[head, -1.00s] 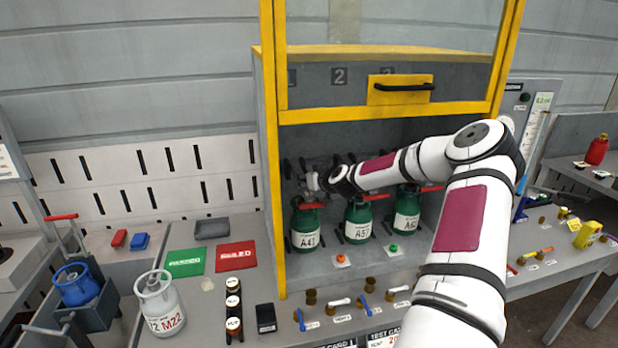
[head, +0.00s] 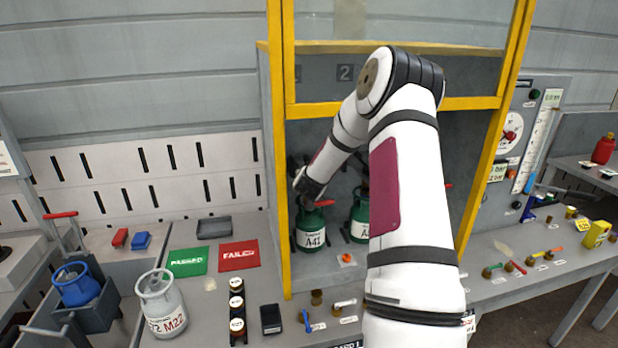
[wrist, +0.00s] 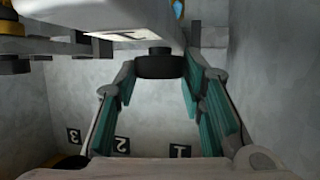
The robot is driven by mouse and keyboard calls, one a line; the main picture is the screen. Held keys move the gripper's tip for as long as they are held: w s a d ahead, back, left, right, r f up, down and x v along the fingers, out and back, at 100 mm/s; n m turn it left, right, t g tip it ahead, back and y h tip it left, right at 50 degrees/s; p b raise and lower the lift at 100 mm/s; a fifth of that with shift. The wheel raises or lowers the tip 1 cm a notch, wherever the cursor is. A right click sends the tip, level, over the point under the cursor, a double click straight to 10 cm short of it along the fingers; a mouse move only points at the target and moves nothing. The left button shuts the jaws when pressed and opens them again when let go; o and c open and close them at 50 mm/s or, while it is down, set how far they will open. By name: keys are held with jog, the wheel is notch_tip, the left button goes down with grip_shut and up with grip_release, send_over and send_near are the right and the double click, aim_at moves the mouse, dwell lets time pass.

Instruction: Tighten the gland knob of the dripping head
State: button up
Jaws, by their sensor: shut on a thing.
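A black round knob (wrist: 160,64) shows in the wrist view under a pale grey block marked 1 (wrist: 140,30). My gripper (wrist: 158,80) has its teal-padded fingers on either side of this knob, shut on it. In the head view my gripper (head: 305,182) is inside the yellow-framed cabinet, just above the green cylinder A41 (head: 310,228) at the left. A second green cylinder (head: 359,216) stands right of it, partly behind my arm. No drip can be made out.
The yellow cabinet frame (head: 278,170) rises close left of my gripper. Number plates (wrist: 120,145) show on the wall behind. An orange button (head: 346,258) sits in front of the cylinders.

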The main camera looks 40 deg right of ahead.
jog(key=o, duration=1.1)
jog(key=shift+o, duration=0.2)
jog(key=v, duration=1.2)
